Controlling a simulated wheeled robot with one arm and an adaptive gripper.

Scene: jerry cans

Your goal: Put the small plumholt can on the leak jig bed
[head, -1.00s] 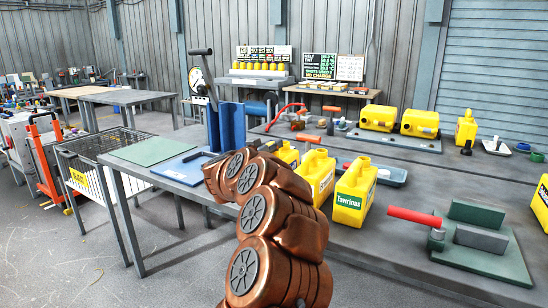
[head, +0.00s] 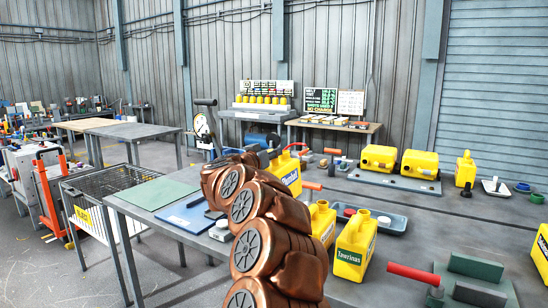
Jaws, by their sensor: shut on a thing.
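A yellow can (head: 287,172) with a white label and dark lettering is raised above the bench, just beyond my arm's bend. I cannot read its label surely. My gripper (head: 265,158) is shut on it and is mostly hidden behind my copper arm. A flat blue plate (head: 186,219) lies on the grey bench to the left of the arm. A pressure gauge (head: 200,125) and a lever stand behind it, so this looks like the leak jig bed. My arm covers part of the jig.
Two yellow cans, one behind (head: 322,222) and a green-labelled one (head: 354,247), stand on the bench right of my arm. A red-handled clamp (head: 412,274) is at the right front. A green mat (head: 158,194) lies clear at the left. A wire trolley (head: 95,195) stands beside the bench.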

